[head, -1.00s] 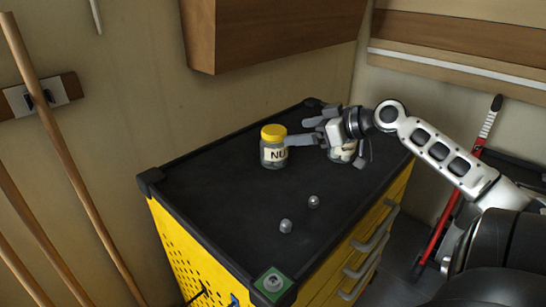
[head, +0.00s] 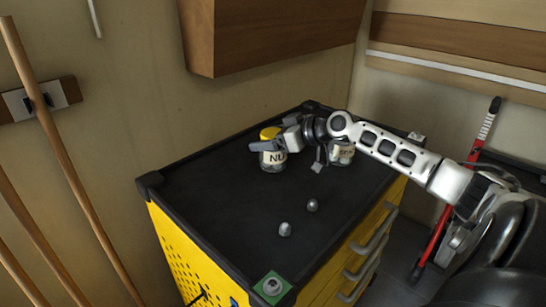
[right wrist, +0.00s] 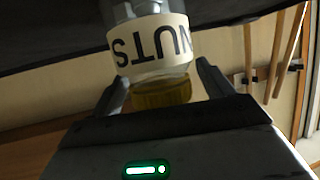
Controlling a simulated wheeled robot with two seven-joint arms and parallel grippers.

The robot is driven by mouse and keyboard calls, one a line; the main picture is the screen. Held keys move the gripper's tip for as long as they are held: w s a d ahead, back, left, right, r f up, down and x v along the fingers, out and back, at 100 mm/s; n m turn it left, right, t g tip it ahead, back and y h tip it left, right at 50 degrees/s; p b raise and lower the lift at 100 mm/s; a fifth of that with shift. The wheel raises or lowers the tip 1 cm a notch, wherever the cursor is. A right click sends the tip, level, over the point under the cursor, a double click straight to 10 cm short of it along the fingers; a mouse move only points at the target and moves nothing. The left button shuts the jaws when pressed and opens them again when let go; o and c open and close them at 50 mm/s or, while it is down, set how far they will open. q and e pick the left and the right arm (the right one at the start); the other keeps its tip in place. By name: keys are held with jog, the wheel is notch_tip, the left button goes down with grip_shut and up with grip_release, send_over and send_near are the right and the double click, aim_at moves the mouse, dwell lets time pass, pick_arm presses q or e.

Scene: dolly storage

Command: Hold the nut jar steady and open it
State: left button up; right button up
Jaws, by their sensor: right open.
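The nut jar (head: 272,161) stands upright on the black top of the yellow cabinet, with a yellow lid (head: 268,131) and a label reading "NU" in the head view. In the right wrist view the jar (right wrist: 150,45) appears upside down, its label reading "NUTS", with the lid (right wrist: 162,93) between the fingers. My right gripper (head: 270,144) is open around the lid, one finger crossing in front of the jar. Whether a finger touches it I cannot tell. My left gripper is not in view.
A second labelled jar (head: 341,153) stands behind my right arm, partly hidden. Two loose nuts (head: 285,229) (head: 312,205) lie on the cabinet top (head: 225,200). A green pad (head: 272,287) with a nut is at the front corner. The left part of the top is clear.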

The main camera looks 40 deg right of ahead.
aim_at(279, 151)
jog(key=shift+w+a+f, duration=0.15)
jog(key=shift+w+a, duration=0.05)
jog(key=shift+w, duration=0.25)
jog(key=c, duration=1.6)
jog(key=shift+o, duration=0.2)
jog(key=shift+r, duration=0.85)
jog(key=s+r+b, duration=0.1)
jog(key=s+r, duration=1)
jog(key=s, duration=0.3)
jog(key=shift+a+r, duration=0.15)
jog(key=shift+a, duration=0.3)
